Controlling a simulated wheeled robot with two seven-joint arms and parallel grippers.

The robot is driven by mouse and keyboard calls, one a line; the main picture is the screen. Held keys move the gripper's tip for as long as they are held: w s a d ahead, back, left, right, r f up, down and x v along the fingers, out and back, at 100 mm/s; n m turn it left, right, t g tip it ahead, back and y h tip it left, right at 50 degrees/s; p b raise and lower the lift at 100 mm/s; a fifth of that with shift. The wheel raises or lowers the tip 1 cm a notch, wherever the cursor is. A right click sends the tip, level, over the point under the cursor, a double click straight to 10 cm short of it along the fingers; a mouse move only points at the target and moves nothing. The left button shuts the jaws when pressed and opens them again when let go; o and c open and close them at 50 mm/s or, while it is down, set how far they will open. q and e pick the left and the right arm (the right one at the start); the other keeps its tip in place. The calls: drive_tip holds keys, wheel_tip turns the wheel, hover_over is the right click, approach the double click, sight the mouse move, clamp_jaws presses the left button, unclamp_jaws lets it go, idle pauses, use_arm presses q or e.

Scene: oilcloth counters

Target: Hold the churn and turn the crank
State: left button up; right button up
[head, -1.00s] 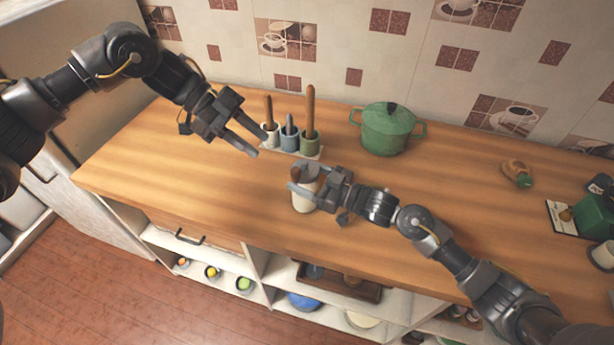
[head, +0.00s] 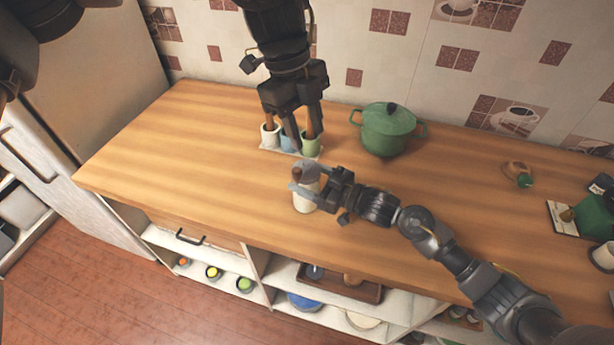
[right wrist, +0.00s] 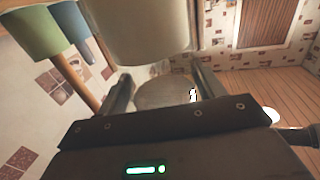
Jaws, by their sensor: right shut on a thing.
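The churn (head: 304,201) is a small cream jar with a grey top, upright on the wooden counter. A brown crank knob (head: 297,173) shows at its top left. My right gripper (head: 308,181) is shut on the churn near its top, reaching in from the right. In the right wrist view the churn's cream body (right wrist: 140,35) appears upside down, with its grey top (right wrist: 165,93) between the fingers. My left gripper (head: 307,139) points down above and behind the churn, fingers apart and empty. It is apart from the crank and partly hides the utensil crocks.
Utensil crocks (head: 270,137) on a pale tray stand just behind the churn. A green lidded pot (head: 388,130) stands behind and right. A bread-like item (head: 516,171) and a green box (head: 592,217) are far right. The counter's left side is clear.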

sight(294, 169)
use_arm(q)
drive_tip(key=shift+w+a+f+t+y, duration=0.25)
drive_tip(key=shift+a+f+t+y, duration=0.35)
drive_tip(key=shift+a+f+y, duration=0.55)
drive_tip(key=shift+w+m, duration=0.2)
drive_tip(key=shift+m, duration=0.1)
drive_tip(key=shift+f, duration=4.85)
drive_tip(key=c, duration=0.7)
